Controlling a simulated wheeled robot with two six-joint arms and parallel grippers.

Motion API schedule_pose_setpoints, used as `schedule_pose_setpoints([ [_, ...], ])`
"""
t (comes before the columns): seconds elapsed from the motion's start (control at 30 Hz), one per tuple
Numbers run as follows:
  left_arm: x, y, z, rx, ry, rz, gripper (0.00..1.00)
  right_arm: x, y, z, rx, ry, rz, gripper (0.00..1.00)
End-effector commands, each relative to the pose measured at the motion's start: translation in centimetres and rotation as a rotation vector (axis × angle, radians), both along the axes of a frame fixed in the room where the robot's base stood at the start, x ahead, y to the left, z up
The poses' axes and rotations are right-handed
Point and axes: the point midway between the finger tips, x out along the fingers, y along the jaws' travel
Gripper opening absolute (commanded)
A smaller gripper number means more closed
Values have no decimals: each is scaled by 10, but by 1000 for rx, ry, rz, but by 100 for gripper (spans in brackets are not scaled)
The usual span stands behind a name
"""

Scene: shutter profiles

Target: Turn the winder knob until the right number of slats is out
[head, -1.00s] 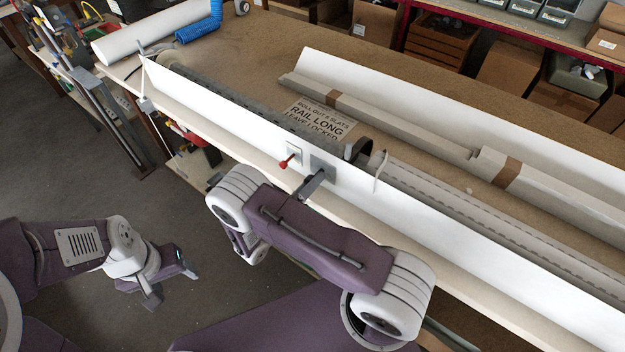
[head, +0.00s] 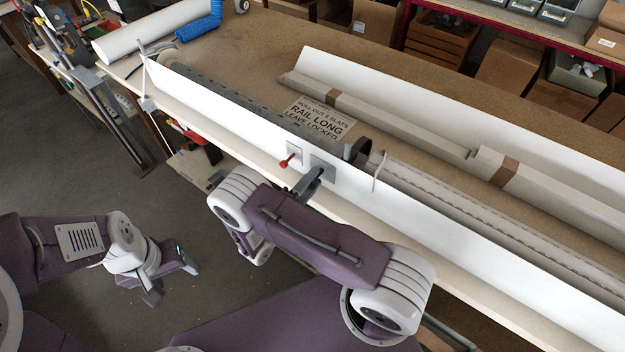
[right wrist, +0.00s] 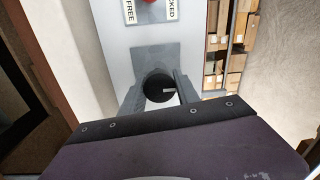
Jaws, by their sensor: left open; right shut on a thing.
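The winder knob (right wrist: 158,88) is a dark round piece on a grey plate (right wrist: 152,58) in the right wrist view. My right gripper (right wrist: 157,97) is shut on it, one finger on each side. In the head view this gripper (head: 313,180) meets the front of the white panel (head: 440,205), and the knob is mostly hidden. Dark slotted slats (head: 235,97) lie behind the panel on the left. A card (head: 320,117) reads "ROLL OUT", a hard-to-read number, "SLATS", "RAIL LONG", "LEAVE LOCKED". My left gripper (head: 172,281) is open and empty over the floor.
A red-tipped lever (head: 287,160) sits on the panel left of the knob. Its label reads FREE and LOCKED in the right wrist view (right wrist: 150,3). Long wrapped profiles (head: 400,130) lie on the bench behind. A white roll (head: 150,32) lies at the far left.

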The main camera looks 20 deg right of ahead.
Motion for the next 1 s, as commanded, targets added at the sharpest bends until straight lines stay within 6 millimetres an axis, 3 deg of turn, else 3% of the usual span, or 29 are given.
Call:
schedule_pose_setpoints([
  [0.7, 0, 0, 1, 0, 0, 0, 64, -1, 0, -4, -33, 70, 1, 0],
  [0.73, 0, 0, 1, 0, 0, 0, 64, -1, 0, -4, -33, 70, 1, 40],
  [0.8, 0, 0, 1, 0, 0, 0, 64, -1, 0, -3, -34, 69, 1, 58],
  [1.0, 0, 0, 1, 0, 0, 0, 64, 0, 0, -2, -34, 66, 0, 58],
])
